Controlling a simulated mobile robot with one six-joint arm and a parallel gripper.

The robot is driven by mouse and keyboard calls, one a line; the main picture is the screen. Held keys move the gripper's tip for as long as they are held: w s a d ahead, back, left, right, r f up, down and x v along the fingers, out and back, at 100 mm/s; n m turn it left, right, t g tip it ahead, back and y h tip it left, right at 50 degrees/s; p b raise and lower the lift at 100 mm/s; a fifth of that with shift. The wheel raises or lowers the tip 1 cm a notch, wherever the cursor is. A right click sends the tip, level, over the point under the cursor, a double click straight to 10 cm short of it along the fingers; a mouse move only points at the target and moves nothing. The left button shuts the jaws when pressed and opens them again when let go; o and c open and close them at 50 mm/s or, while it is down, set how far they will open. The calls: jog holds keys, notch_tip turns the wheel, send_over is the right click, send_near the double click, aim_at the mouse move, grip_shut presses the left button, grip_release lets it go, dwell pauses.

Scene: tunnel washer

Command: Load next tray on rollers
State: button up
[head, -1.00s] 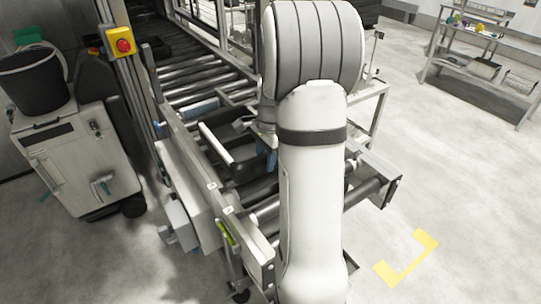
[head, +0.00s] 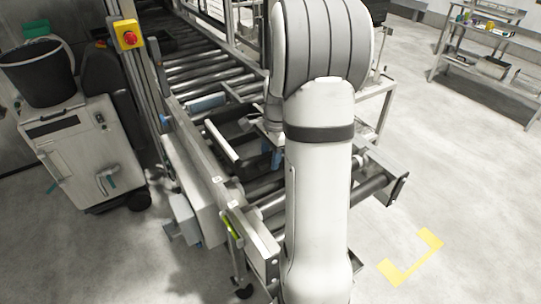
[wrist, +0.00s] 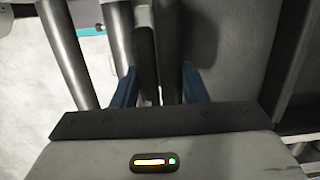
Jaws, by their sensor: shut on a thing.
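A dark tray with a pale left edge (head: 222,143) lies on the roller conveyor, between its side rails; my arm hides its right part. My gripper (head: 276,157) is at the tray's near right part, low over the rollers, mostly hidden behind my arm. In the wrist view the two blue fingers (wrist: 160,85) stand on either side of a dark upright wall, which I take to be the tray's, and are shut on it. A broad grey surface, likely the tray, fills the view right of the fingers. The rollers (head: 205,72) continue beyond the tray.
A post with a red emergency button (head: 128,39) stands left of the conveyor. A grey cart (head: 85,155) with a black bucket (head: 38,78) is further left. A shelf (head: 485,52) stands far right. The floor around the yellow mark (head: 412,257) is clear.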

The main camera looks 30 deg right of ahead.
jog(key=shift+f, duration=0.1)
dwell(0.3)
jog(key=shift+f+b, duration=1.45)
jog(key=shift+f, duration=0.55)
jog(key=o, duration=1.3)
jog(key=shift+c, duration=0.2)
